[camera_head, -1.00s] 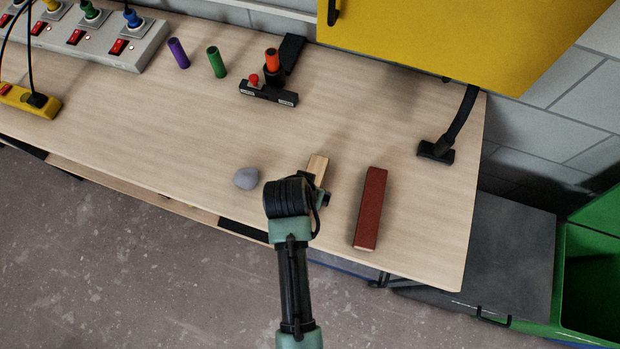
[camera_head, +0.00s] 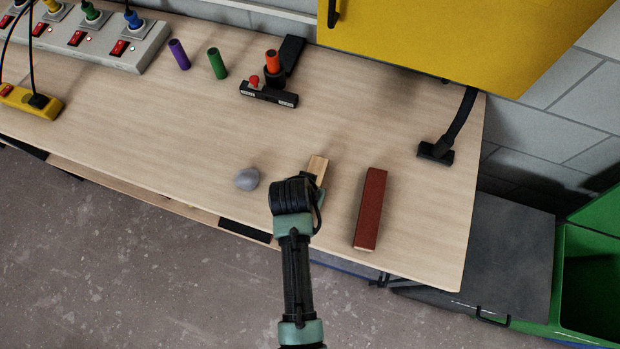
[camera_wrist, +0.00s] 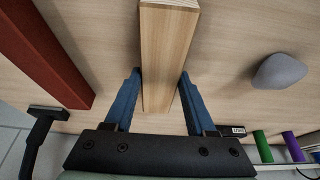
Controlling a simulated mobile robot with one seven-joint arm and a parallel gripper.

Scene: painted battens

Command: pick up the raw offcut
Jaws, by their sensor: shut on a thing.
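The raw offcut (camera_head: 317,168) is a short bare-wood block near the bench's front edge; its lower part is hidden behind my wrist. In the wrist view the offcut (camera_wrist: 166,55) runs between the blue fingers. My gripper (camera_wrist: 158,80) is shut on the offcut, with one finger against each long side. In the head view my arm hides most of the fingers. I cannot tell whether the offcut touches the bench.
A dark red batten (camera_head: 370,210) lies to the right of the offcut, and a grey stone-like lump (camera_head: 247,179) to the left. Purple (camera_head: 179,54) and green (camera_head: 217,63) cylinders stand further back. A yellow cabinet (camera_head: 450,40) overhangs the back right.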

